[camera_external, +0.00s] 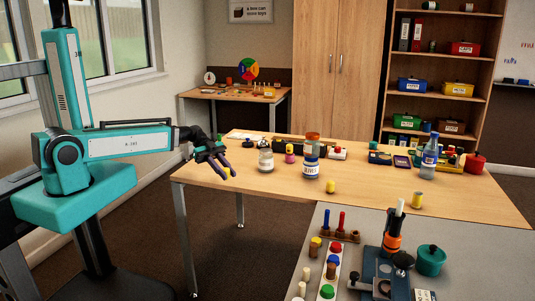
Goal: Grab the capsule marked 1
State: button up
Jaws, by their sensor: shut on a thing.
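My gripper (227,174) is over the near left edge of the wooden table, with its dark fingers pointing down and to the right. It is shut on a small yellow capsule (227,171), mostly hidden between the fingers. Another yellow capsule (331,187) stands near the table's front edge, and a yellow and pale one (417,200) stands further right. A pink and yellow capsule (290,155) stands behind the jars. Any number on the capsules is too small to read, so I cannot tell which is marked 1.
A clear jar (266,161) and a blue-labelled jar (312,167) stand right of my gripper. A bottle (429,162) and red pot (475,163) stand at the right. A grey bench (320,222) with pegs and a microscope-like device (388,260) is in front.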

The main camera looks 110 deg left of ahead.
jog(key=shift+s+d+r+p, duration=0.1)
jog(key=shift+s+r+p, duration=0.15)
jog(key=shift+p, duration=0.45)
jog(key=shift+s+d+r+p, duration=0.1)
jog(key=shift+s+d+p, duration=0.15)
jog(key=shift+p, duration=1)
jog(key=shift+s+d+p, duration=0.25)
jog(key=shift+p, duration=0.7)
